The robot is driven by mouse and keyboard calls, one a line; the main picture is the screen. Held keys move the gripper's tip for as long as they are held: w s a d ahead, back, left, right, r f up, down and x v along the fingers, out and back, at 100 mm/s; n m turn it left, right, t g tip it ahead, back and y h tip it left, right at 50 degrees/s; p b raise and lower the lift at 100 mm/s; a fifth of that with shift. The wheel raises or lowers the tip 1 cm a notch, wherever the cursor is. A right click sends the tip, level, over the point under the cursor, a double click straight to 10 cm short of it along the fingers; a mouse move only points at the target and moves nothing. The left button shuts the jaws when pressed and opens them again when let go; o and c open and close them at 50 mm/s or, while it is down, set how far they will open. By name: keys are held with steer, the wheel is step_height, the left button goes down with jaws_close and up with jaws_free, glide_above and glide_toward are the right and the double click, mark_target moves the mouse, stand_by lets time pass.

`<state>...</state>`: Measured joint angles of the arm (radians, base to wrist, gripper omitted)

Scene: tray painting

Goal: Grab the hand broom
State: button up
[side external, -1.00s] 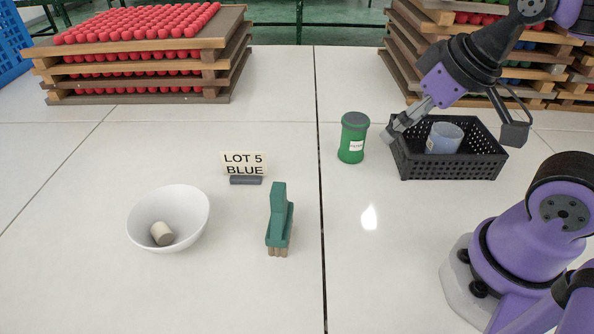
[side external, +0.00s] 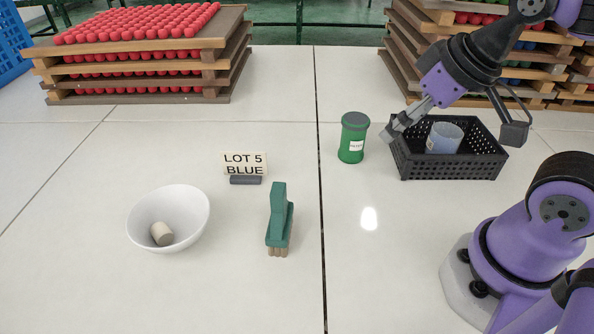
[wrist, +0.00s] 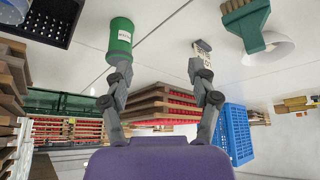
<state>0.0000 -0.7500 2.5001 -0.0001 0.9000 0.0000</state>
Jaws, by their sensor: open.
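The hand broom (side external: 278,218) has a green handle and body with tan bristles. It stands on the white table right of the white bowl (side external: 188,230), bristles toward the front. In the wrist view the broom (wrist: 246,24) shows at the upper right, cut by the top edge. My gripper (side external: 452,134) is open and empty, its fingers spread wide above the black basket, well to the right of and behind the broom. In the wrist view my gripper (wrist: 159,70) has nothing between its fingers.
A black basket (side external: 452,170) holds a translucent cup (side external: 444,138). A green canister (side external: 353,138) stands left of it. A "LOT 5 BLUE" sign (side external: 245,164) stands behind the bowl, which holds a beige cylinder (side external: 161,233). Stacked trays (side external: 145,97) stand behind. The front table is clear.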

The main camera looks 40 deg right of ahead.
steer(key=shift+o, duration=0.2)
steer(key=n+g+y, duration=0.2)
steer(key=n+y, duration=0.1)
steer(key=n, duration=0.5)
glide_toward(282, 189)
steer(key=f, duration=0.1)
steer(key=x, duration=1)
steer(key=shift+w+a+f, duration=0.2)
steer(key=shift+w+f, duration=0.05)
jaws_close()
